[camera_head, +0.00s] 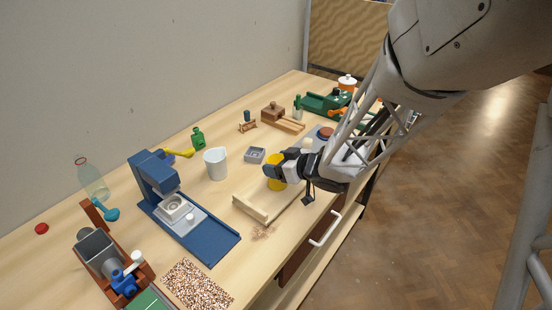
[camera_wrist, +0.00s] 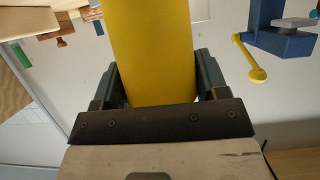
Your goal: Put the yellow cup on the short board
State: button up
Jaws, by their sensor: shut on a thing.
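The yellow cup (camera_head: 277,184) is between the fingers of my gripper (camera_head: 279,171), which is shut on it. In the wrist view the cup (camera_wrist: 153,50) fills the space between both fingers. In the head view the cup appears over a light wooden board (camera_head: 250,209) with a raised edge at its near-left end. My gripper and arm hide much of this board, so I cannot tell its full length or whether the cup touches it. A smaller wooden board (camera_head: 292,126) lies farther back, beside a brown block. I cannot tell which one is the short board.
A white cup (camera_head: 215,163) and a small grey box (camera_head: 255,155) stand left of my gripper. A blue press (camera_head: 158,180) stands farther left. A speckled mat (camera_head: 197,285) lies at the near edge. A white handle (camera_head: 325,229) sticks out from the table's front.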

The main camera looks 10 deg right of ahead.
jog(key=shift+f, duration=0.1)
jog(key=o, duration=0.9)
jog(key=shift+v, duration=6.1)
